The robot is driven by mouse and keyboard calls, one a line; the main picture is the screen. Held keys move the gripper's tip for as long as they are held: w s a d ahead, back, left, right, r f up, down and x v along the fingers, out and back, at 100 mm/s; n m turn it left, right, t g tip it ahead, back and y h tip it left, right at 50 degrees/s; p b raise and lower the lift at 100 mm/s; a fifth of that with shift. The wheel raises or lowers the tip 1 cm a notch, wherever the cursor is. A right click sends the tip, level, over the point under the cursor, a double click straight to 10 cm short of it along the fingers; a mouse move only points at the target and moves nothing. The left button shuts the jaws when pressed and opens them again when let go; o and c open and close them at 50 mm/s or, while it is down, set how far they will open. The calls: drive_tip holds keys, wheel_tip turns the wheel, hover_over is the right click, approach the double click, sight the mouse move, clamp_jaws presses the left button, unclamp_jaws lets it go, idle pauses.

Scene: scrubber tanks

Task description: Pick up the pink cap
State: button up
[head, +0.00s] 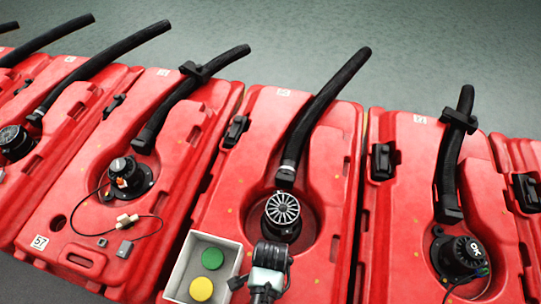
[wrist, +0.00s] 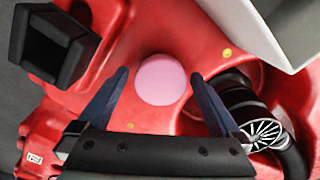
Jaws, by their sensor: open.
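The pink cap (wrist: 160,88) is a round, smooth pink disc in the wrist view, seen against the red tank top. My gripper (wrist: 159,75) is open, with one dark blue finger on either side of the cap in the picture. Gaps show between the cap and both fingers, and I cannot tell how far the fingertips are above it. In the head view my gripper (head: 268,262) is over the front of the middle red tank, right of the open box. The pink cap does not show in the head view.
The pale open box (head: 177,272) holds a green cap (head: 213,258) and a yellow cap (head: 201,288); its wall (wrist: 262,25) is close in the wrist view. A finned black motor (head: 282,209) sits beside my gripper. A black latch (wrist: 55,45) stands at upper left.

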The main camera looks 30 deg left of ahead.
drive_tip(key=shift+r, duration=0.1)
drive_tip(key=c, duration=1.3)
